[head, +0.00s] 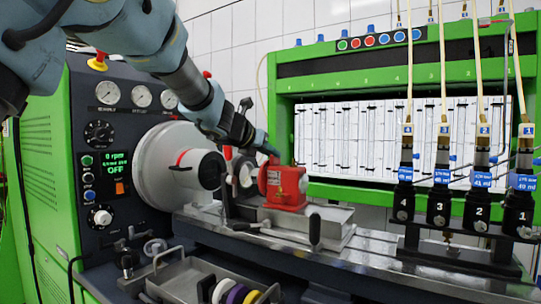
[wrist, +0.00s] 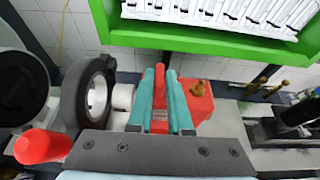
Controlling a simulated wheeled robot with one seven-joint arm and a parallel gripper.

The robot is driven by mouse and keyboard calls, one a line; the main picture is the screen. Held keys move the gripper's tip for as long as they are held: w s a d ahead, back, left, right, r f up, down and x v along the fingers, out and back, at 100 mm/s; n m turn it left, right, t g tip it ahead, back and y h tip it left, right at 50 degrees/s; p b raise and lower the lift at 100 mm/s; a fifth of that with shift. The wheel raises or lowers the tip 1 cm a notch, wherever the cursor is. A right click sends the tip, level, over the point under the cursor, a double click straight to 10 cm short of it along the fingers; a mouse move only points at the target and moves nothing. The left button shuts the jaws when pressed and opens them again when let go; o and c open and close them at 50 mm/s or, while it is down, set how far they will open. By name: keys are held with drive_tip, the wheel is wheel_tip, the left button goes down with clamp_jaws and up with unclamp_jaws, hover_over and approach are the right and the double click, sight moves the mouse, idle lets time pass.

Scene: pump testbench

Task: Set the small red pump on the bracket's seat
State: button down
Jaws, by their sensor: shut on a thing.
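The small red pump (head: 286,188) is just above or on the metal bed, right of the upright dark ring-shaped bracket (head: 232,182). I cannot tell whether it rests on a seat. My gripper (head: 268,153) reaches down over the pump from the upper left. In the wrist view my gripper's teal fingers (wrist: 166,125) are shut on a red upper part of the pump (wrist: 200,103). The pump's pale round end (wrist: 122,98) faces the bracket's ring (wrist: 88,92), and the gap between them looks small. The fingers hide part of the pump.
The white drive drum (head: 178,163) is left of the bracket. A metal tray (head: 325,222) lies under and right of the pump. Several numbered injectors (head: 440,208) stand at the right. A red knob (wrist: 42,147) shows near my gripper. A tray of coloured rings (head: 190,280) is in front.

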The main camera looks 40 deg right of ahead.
drive_tip(key=c, duration=0.8)
unclamp_jaws()
drive_tip(key=shift+c, duration=0.2)
drive_tip(key=v, duration=1.2)
